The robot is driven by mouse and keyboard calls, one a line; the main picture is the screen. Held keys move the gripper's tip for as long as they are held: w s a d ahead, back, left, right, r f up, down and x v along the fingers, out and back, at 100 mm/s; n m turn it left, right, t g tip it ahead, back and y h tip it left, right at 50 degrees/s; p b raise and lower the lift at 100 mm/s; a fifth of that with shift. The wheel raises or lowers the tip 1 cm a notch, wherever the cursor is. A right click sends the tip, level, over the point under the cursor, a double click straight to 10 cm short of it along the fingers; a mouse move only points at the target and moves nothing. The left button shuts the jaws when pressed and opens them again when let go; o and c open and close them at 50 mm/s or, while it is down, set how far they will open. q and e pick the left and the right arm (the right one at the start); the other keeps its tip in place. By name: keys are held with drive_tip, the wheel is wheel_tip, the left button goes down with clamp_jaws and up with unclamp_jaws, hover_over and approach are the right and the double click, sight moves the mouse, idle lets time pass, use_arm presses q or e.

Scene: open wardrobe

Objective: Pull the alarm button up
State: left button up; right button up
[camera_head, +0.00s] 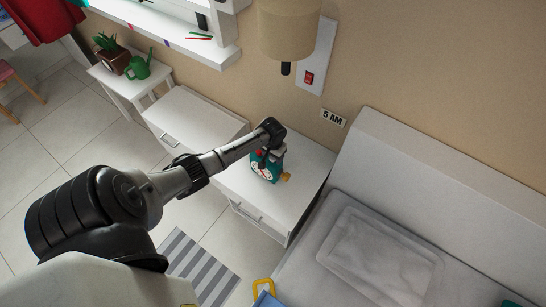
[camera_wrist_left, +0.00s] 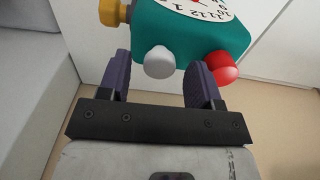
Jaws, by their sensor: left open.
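The teal alarm clock (camera_head: 264,168) with a white dial stands on the white bedside cabinet (camera_head: 295,172). In the left wrist view the clock (camera_wrist_left: 190,35) shows a silver-grey button (camera_wrist_left: 159,62), a red button (camera_wrist_left: 222,70) and a yellow knob (camera_wrist_left: 111,12). My left gripper (camera_head: 274,146) is at the top of the clock, partly hidden by its own arm. In the left wrist view the left gripper (camera_wrist_left: 162,70) is open, its dark fingers on either side of the silver-grey button. The red button is just outside the right-hand finger. I cannot tell whether the fingers touch the clock.
A wall with a lamp (camera_head: 288,30), a red switch (camera_head: 309,78) and a "5 AM" sign (camera_head: 333,118) is behind the cabinet. A bed with a pillow (camera_head: 380,255) is to the right. Another white cabinet (camera_head: 195,115) and a plant (camera_head: 112,55) are to the left.

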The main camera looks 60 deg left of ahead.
use_arm(q)
drive_tip(key=shift+f, duration=0.25)
clamp_jaws()
idle(0.5)
